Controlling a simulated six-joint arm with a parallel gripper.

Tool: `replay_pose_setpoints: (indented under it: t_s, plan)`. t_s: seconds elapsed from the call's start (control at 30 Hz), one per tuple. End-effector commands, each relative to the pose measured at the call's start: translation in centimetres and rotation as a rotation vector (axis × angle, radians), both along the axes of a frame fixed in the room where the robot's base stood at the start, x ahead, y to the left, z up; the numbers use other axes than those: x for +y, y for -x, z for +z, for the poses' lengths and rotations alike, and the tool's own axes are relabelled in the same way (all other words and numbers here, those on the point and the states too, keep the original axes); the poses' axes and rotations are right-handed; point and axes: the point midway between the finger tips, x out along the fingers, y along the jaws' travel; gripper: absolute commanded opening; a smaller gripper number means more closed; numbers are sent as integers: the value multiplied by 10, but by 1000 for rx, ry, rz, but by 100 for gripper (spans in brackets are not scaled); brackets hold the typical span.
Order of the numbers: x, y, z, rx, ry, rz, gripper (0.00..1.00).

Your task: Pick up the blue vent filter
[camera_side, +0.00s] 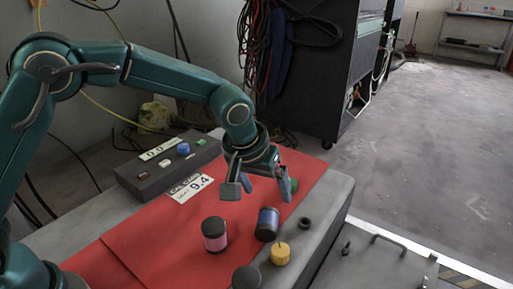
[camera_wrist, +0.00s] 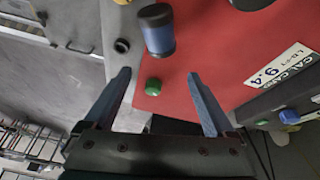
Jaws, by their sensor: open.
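The blue vent filter (camera_side: 267,224) is a short cylinder with a blue body and black ends. It stands at the edge of the red mat, close to the grey surface. It also shows at the top of the wrist view (camera_wrist: 158,34), beyond the fingertips and roughly centred between them. My gripper (camera_side: 260,188) is open and empty, above and behind the filter in the side view. Its two fingers (camera_wrist: 158,76) are spread wide in the wrist view. Nothing touches the filter.
A pink and black cylinder (camera_side: 214,236), a yellow knobbed piece (camera_side: 280,254), a black ring (camera_side: 305,222) and a dark cylinder (camera_side: 246,279) surround the filter. A green piece (camera_wrist: 153,86) lies between my fingers' lines. A grey box with buttons (camera_side: 140,178) stands behind.

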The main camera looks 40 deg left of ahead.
Motion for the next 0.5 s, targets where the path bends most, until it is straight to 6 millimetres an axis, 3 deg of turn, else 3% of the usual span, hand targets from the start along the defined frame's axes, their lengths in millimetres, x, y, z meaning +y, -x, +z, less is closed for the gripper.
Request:
replay_pose_setpoints:
  t_s: [0.03, 0.1, 0.5]
  plan:
    - [0, 2, 5, -2, 1, 0, 90]
    - [0, 4, 9, 0, 1, -1, 70]
    - [0, 5, 11, 0, 0, -1, 70]
